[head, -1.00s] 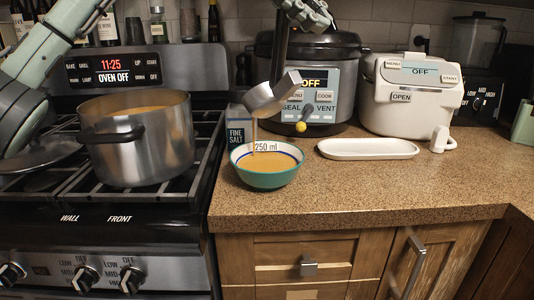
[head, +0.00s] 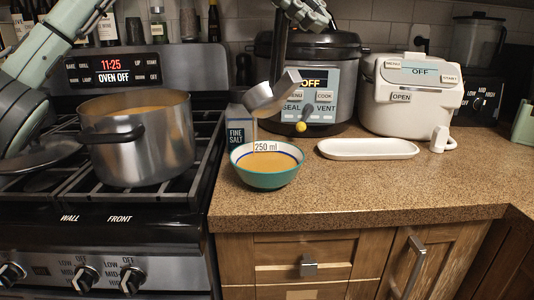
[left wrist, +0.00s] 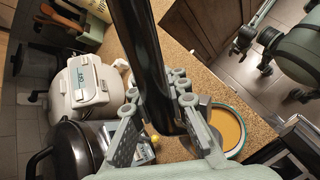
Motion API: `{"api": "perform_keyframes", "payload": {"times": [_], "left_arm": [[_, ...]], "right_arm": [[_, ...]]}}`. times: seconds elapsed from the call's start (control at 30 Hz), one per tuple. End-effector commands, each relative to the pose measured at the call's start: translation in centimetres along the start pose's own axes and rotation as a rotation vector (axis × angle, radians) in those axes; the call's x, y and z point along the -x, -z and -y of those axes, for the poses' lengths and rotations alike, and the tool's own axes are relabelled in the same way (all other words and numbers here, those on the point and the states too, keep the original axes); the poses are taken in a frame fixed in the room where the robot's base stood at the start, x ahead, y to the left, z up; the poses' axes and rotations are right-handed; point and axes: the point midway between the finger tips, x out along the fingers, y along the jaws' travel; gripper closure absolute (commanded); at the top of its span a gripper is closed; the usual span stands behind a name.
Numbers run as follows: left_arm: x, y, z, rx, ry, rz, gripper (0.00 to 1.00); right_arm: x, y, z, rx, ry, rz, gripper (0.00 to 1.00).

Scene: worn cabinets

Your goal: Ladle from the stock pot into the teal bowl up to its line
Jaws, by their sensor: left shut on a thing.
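The stock pot (head: 140,150), steel and holding orange-brown soup, stands on the stove. The teal bowl (head: 267,178) sits on the counter with similar soup inside. Its blue line and "250 ml" label show at the back inner wall, with the soup surface close below them. My left gripper (head: 305,14) is shut on the ladle's black handle; the handle (left wrist: 142,55) crosses the left wrist view. The ladle's steel cup (head: 270,98) hangs tilted above the teal bowl's back rim, clear of it. Its inside is mostly hidden. My right gripper is not seen.
A fine salt box (head: 237,134) stands just behind the bowl. A grey cooker (head: 345,85) is close behind the ladle. A white cooker (head: 410,95) and a white oblong dish (head: 367,149) are to the right. The front counter is clear.

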Motion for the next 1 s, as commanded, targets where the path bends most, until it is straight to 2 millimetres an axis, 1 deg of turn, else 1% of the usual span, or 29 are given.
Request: {"api": "perform_keyframes", "payload": {"times": [0.13, 1.0], "left_arm": [[-0.6, 0.0, 0.5, -0.020, -0.001, -0.025, 1.00], [-7.5, -0.3, 5.2, -0.260, -0.009, -0.369, 1.00]], "right_arm": [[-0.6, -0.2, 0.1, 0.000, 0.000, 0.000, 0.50], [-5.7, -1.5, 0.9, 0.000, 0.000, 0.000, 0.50]]}}
